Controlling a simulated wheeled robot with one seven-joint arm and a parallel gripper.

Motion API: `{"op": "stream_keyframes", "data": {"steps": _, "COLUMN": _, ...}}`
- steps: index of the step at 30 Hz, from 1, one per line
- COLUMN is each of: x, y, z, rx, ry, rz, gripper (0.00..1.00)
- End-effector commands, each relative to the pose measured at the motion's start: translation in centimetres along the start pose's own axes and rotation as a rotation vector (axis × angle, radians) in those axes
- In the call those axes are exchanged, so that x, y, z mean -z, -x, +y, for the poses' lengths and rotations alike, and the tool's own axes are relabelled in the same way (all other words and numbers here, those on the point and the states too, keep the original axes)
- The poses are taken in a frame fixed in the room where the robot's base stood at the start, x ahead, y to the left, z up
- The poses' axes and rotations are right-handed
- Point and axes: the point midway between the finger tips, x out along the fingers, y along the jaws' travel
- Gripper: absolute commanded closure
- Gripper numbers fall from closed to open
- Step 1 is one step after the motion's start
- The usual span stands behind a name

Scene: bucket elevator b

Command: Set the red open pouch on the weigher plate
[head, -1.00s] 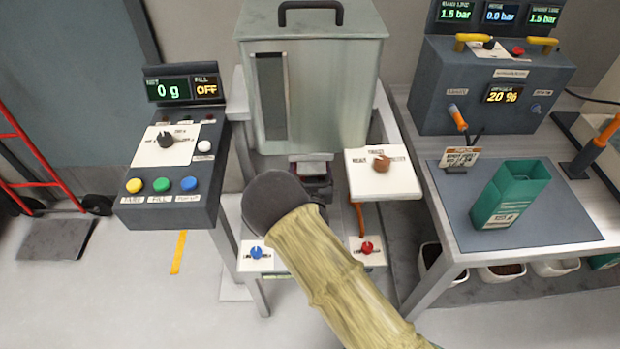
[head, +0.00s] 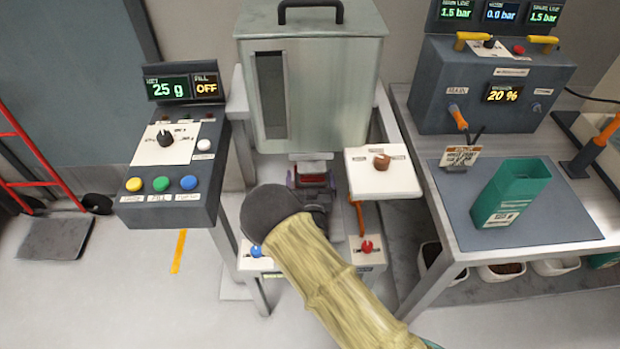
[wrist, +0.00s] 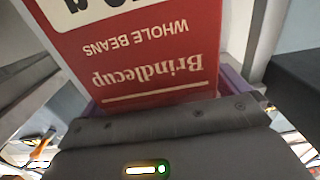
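The red open pouch (head: 314,168) is under the hopper in the head view, mostly hidden by my gripper and arm. In the wrist view the pouch (wrist: 150,60) fills the upper middle, its white lettering upside down. My gripper (head: 312,180) is at the pouch, with purple finger parts spread at its left and right sides. In the wrist view its dark body lies along the bottom, and the fingers look open around the pouch. The weigher plate is hidden beneath pouch and gripper. The weigher display (head: 168,89) reads 25 g.
The grey hopper (head: 315,95) is directly above the pouch. A control panel (head: 172,170) stands left, with fill OFF. A white knob plate (head: 383,172) is close on the right. A green pouch (head: 511,193) stands on the right bench's dark mat (head: 575,225).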

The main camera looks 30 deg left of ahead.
Motion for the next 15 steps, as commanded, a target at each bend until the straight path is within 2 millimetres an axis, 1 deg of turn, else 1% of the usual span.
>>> {"op": "stream_keyframes", "data": {"steps": 5, "x": 0.4, "y": 0.1, "z": 0.0, "rx": 0.0, "ry": 0.0, "rz": 0.0, "gripper": 0.0}}
{"op": "stream_keyframes", "data": {"steps": 8, "x": 0.2, "y": 1.1, "z": 0.0, "rx": 0.0, "ry": 0.0, "rz": -0.002, "gripper": 0.0}}
{"op": "stream_keyframes", "data": {"steps": 11, "x": 0.2, "y": 2.7, "z": 0.0, "rx": 0.0, "ry": 0.001, "rz": -0.003, "gripper": 0.0}}
{"op": "stream_keyframes", "data": {"steps": 15, "x": 0.2, "y": 5.4, "z": 0.0, "rx": 0.0, "ry": 0.001, "rz": -0.003, "gripper": 0.0}}
